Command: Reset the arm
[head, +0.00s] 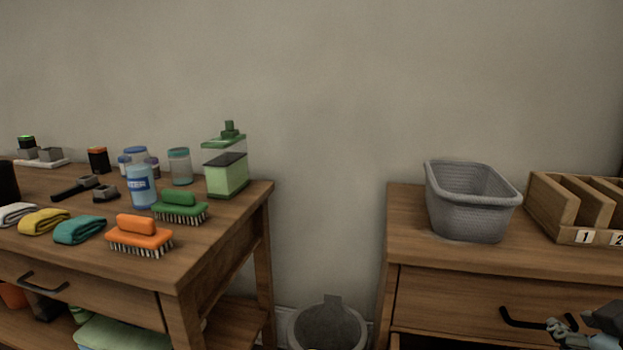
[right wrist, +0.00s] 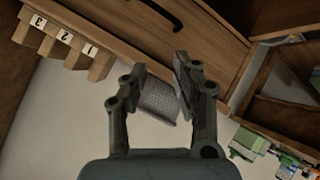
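My right gripper (head: 562,328) shows at the lower right corner of the head view, in front of the right cabinet's drawer and partly cut off by the frame. In the right wrist view its fingers (right wrist: 158,76) are spread apart with nothing between them. The grey basket seen behind the fingers there (right wrist: 156,98) stands away from them on the cabinet top. My left gripper does not show in either view.
The right cabinet (head: 480,278) carries the grey basket (head: 468,215) and a numbered wooden organizer (head: 560,232). Its drawer has a black handle (head: 525,323). The left table (head: 185,250) holds brushes, folded cloths and bottles. A grey bin (head: 328,328) stands in the gap between.

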